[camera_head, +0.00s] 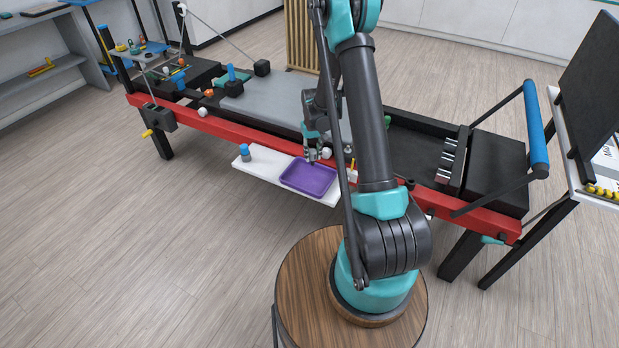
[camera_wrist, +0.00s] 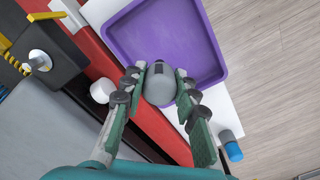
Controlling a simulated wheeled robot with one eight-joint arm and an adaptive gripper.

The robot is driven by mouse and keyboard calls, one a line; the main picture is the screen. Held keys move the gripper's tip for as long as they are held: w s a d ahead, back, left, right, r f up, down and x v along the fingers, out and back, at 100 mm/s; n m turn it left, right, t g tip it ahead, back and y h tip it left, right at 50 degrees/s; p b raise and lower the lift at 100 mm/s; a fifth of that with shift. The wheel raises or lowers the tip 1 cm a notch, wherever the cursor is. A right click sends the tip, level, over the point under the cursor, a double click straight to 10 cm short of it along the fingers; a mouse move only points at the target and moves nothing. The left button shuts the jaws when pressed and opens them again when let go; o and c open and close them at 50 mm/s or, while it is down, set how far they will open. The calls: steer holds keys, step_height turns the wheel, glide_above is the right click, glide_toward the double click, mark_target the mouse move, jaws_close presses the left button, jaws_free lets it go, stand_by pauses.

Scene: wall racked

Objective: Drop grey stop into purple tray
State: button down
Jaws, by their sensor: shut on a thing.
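The purple tray (camera_head: 309,178) lies on a white shelf beside the red rail in the head view. It also shows at the top of the wrist view (camera_wrist: 205,32), and it looks empty where visible. My gripper (camera_head: 318,154) is above the tray's far edge, by the red rail. In the wrist view my gripper (camera_wrist: 160,88) is shut on the grey stop (camera_wrist: 160,84), a rounded grey piece between the two fingertips. The stop overlaps the tray's near edge in that view. Its height above the tray I cannot tell.
A blue and grey cylinder (camera_head: 244,152) stands on the white shelf (camera_head: 262,172), left of the tray. A black block with a metal knob (camera_wrist: 40,60) is farther left.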

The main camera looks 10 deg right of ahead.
steer(key=shift+f, duration=1.05)
steer(key=c, duration=1.1)
jaws_free()
step_height(320, 180, up, 12)
